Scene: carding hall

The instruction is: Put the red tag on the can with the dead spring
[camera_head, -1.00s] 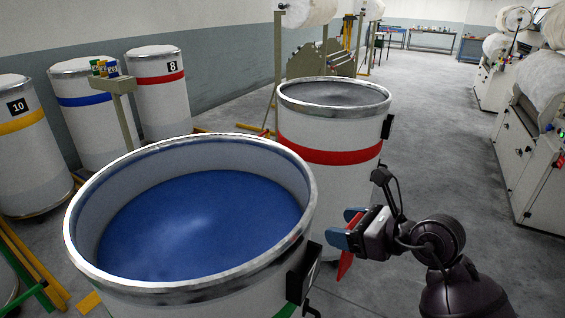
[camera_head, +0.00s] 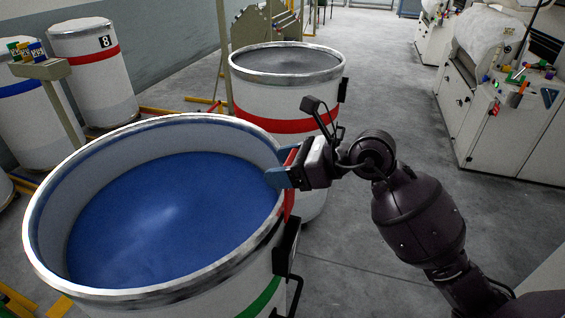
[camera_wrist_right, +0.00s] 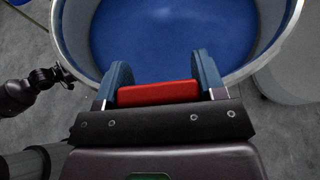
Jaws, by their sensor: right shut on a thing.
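The near can (camera_head: 45,270), white with a metal rim and a green band, holds a blue surface (camera_head: 170,215) sunk well below its rim. Behind it stands a red-banded can (camera_head: 255,103) with a grey surface close under its rim. My right gripper (camera_head: 282,178) is shut on the red tag (camera_head: 289,204), at the near can's right rim. The right wrist view shows the tag (camera_wrist_right: 158,92) between the two blue fingers, with the blue surface beyond. Whether the tag touches the can is unclear. A dark arm part, apparently my left, shows at that view's left edge; its fingers cannot be made out.
A post with a small tray (camera_head: 40,70) of coloured tags stands at left. Behind it are a can numbered 8 (camera_head: 85,75) and a blue-banded can (camera_head: 30,125). Machines (camera_head: 500,110) line the right side. The grey floor between is clear.

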